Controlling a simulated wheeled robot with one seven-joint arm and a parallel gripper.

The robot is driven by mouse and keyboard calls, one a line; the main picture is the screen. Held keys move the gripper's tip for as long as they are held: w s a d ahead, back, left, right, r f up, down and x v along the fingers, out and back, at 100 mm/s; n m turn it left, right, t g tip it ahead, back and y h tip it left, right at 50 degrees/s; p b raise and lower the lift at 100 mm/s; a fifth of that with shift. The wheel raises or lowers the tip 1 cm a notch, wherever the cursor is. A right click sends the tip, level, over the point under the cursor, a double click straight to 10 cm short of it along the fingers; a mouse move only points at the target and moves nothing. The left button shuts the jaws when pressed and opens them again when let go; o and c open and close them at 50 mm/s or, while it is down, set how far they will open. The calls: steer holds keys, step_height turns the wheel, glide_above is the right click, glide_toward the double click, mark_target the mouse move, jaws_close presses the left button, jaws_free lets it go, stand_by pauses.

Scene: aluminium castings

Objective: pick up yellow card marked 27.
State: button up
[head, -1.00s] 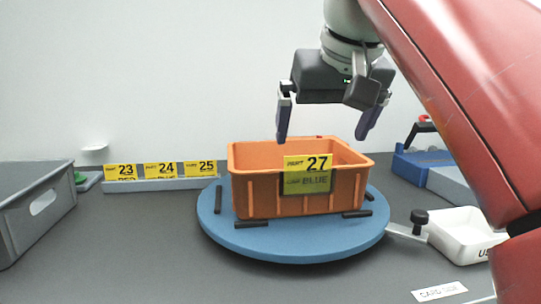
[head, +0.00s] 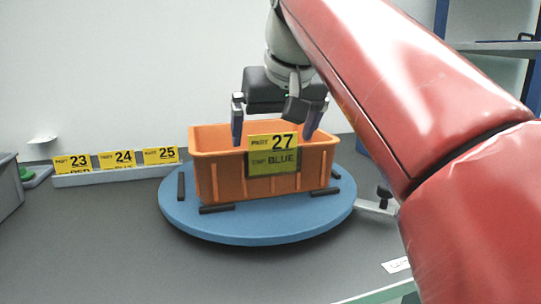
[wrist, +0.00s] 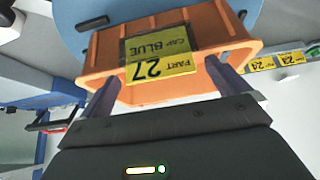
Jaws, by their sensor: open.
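The yellow card marked 27 (head: 273,143) is on the front wall of an orange bin (head: 220,180), its lower part in a darker holder reading BLUE. The card also shows upside down in the wrist view (wrist: 158,68). My gripper (head: 272,142) is open, its two fingers apart, one on each side of the card in the head view. The fingertips are at about the height of the bin's rim. In the wrist view the fingers (wrist: 165,80) reach toward the bin with the card between them. Nothing is held. I cannot tell whether the fingers touch the bin.
The bin stands on a round blue turntable (head: 250,228) with black stops around it. A grey rail (head: 115,175) at the back left holds yellow cards 23, 24 and 25. A grey bin (head: 10,188) is at the left edge. The front left table is clear.

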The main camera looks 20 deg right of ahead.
steer(key=c, duration=1)
steer(key=shift+r, duration=0.1)
step_height(320, 180, up, 10)
steer(key=p, duration=0.1)
steer(key=shift+p, duration=0.3)
